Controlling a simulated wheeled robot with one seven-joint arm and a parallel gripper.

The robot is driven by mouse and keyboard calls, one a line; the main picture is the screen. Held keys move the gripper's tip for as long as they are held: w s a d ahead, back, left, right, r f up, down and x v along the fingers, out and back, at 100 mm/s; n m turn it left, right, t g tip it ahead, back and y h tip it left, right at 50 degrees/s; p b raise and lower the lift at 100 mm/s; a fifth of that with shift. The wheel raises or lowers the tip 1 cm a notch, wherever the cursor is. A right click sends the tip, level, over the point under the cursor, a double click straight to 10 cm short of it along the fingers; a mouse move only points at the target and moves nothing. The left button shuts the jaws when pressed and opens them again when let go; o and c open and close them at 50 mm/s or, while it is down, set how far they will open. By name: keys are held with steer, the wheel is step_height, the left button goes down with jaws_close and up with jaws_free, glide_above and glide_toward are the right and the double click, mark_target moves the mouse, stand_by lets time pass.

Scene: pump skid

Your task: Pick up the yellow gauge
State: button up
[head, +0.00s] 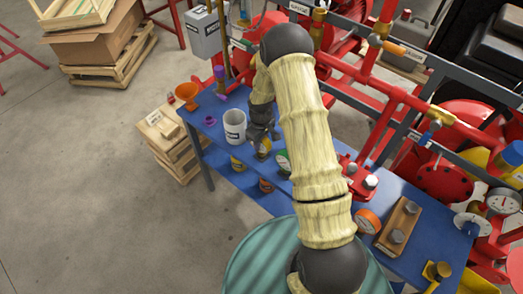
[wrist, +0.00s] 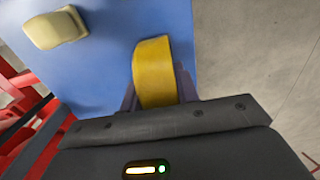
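The yellow gauge (wrist: 154,72) shows in the wrist view as a rounded yellow body, seen from its side and a little tilted. My gripper (wrist: 158,98) has one dark finger against each side of it, with no clear gap, so it looks shut on the gauge. In the head view the yellow gauge (head: 263,148) shows small below my gripper (head: 262,136), over the blue table and just right of the white mug. Its dial is mostly hidden, and I cannot tell whether it touches the table.
A cream block (wrist: 55,27) lies ahead in the wrist view. Red pipework (head: 372,75) stands behind.

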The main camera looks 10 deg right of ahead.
steer(key=shift+r, duration=0.15)
steer(key=shift+c, duration=0.3)
step_height(320, 180, up, 10)
steer(key=b, duration=0.3)
steer(key=shift+w, duration=0.1)
stand_by(0.4)
